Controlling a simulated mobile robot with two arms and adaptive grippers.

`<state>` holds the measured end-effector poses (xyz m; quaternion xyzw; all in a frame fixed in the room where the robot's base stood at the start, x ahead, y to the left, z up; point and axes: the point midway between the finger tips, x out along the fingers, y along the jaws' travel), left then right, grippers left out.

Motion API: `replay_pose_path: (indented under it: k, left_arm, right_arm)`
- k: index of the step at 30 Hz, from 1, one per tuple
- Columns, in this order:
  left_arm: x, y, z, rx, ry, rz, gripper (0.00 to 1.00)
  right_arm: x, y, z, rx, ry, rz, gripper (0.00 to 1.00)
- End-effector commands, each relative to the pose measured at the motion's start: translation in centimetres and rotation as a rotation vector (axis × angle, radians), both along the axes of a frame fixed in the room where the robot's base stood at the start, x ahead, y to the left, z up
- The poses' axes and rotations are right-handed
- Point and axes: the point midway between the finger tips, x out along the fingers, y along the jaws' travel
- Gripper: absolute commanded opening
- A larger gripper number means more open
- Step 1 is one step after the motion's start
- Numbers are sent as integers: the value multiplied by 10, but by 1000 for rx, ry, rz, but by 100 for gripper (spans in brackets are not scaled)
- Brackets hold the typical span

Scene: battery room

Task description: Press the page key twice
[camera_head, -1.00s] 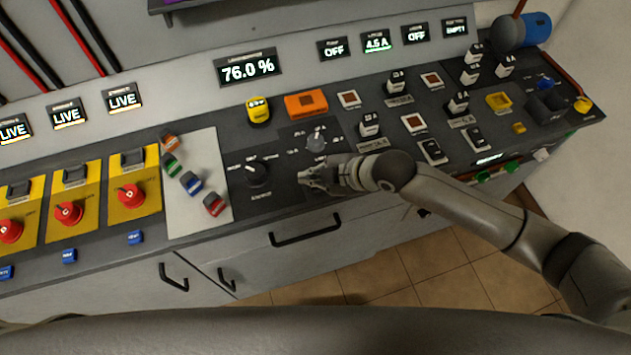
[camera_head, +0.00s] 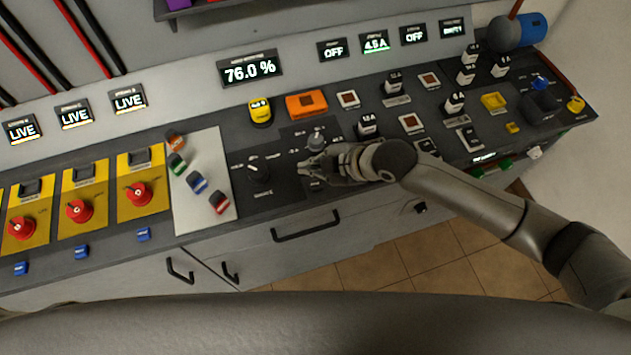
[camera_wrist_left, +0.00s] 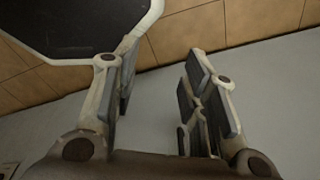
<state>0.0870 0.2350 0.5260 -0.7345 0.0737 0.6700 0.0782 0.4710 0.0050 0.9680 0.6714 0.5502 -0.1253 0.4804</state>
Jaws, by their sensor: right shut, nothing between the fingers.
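No key with a readable page label shows in the head view. A small dark round control (camera_head: 317,185) lies on the panel just below my right gripper and is partly covered; I cannot tell whether it is the page key. My right gripper (camera_head: 305,168) is shut and empty over the dark panel section, between a black rotary knob (camera_head: 259,171) on its left and a grey knob (camera_head: 316,140) behind it. I cannot tell whether its tips touch anything. The main display (camera_head: 250,68) reads 76.0 %. My left gripper (camera_wrist_left: 160,80) is open and empty in the left wrist view.
A white plate (camera_head: 205,220) with several coloured clips lies left of the knob. Red rotary switches on yellow plates (camera_head: 140,168) stand farther left. A yellow button (camera_head: 260,111), an orange block (camera_head: 306,104) and several upright switches surround my right arm. A drawer handle (camera_head: 306,228) is below.

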Motion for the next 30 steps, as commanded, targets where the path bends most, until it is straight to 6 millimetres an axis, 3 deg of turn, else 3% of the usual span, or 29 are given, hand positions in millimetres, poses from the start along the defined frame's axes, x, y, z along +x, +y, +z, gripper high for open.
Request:
replay_pose_path:
  k: [1,9,30]
  left_arm:
    - [0,0,0,0,0,0,32]
    - [0,0,0,0,0,0,0]
    - [0,0,0,0,0,0,0]
  right_arm:
    - [0,0,0,0,0,0,0]
    - [0,0,0,0,0,0,0]
    - [0,0,0,0,0,0,0]
